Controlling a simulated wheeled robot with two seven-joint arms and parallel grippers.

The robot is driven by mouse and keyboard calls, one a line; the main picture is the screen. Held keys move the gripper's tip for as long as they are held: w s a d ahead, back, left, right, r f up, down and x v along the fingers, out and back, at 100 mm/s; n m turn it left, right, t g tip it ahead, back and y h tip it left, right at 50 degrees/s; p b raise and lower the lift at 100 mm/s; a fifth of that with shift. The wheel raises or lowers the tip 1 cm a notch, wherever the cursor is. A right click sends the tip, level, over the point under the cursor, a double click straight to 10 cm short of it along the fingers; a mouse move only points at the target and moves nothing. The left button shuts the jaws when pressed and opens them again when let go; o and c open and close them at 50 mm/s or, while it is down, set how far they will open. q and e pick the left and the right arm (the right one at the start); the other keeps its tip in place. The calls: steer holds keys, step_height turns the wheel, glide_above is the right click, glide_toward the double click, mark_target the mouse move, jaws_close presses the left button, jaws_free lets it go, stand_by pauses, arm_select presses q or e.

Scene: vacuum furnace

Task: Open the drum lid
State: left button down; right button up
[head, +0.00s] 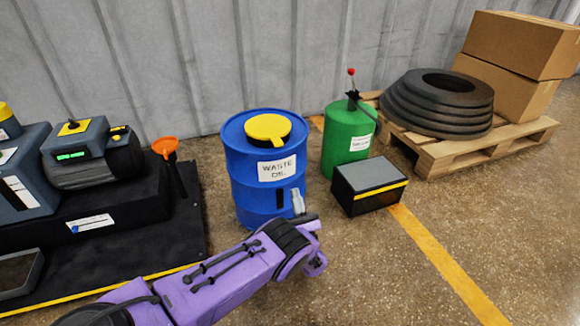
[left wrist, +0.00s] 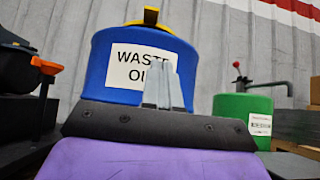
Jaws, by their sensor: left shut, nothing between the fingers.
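The blue drum (head: 252,190) stands upright on the floor, with a white WASTE OIL label (head: 277,169) on its side. Its round yellow lid (head: 267,128) lies flat on the drum top, with a tab at the front. My left gripper (head: 298,202) is at the front right of the drum, below the lid and apart from it. Its fingers are shut and empty. In the left wrist view the fingers (left wrist: 163,86) overlap the label, and the lid (left wrist: 150,16) shows at the drum's top edge. Contact between fingers and drum cannot be told. My right gripper is not in view.
A green can (head: 346,140) with a red-knobbed lever and a black box (head: 369,188) stand right of the drum. A pallet (head: 445,156) holds tires and cartons. A corrugated wall is behind; the right foreground floor is clear.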

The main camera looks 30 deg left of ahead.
arm_select(q)
steer(key=b, duration=0.2)
glide_toward(285, 143)
steer(key=w+a, duration=0.1)
steer(key=w+a+f, duration=0.1)
steer(key=w+a, duration=0.1)
steer(key=shift+w+a+f, duration=0.1)
steer(key=shift+w+a, duration=0.15)
steer(key=shift+a, duration=0.05)
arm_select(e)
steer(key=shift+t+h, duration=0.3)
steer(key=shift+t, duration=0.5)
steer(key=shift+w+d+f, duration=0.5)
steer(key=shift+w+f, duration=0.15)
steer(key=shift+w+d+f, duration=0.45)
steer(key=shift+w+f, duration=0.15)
arm_select(q)
step_height(285, 143, up, 4)
steer(key=shift+w+r, duration=0.1)
steer(key=shift+r, duration=0.05)
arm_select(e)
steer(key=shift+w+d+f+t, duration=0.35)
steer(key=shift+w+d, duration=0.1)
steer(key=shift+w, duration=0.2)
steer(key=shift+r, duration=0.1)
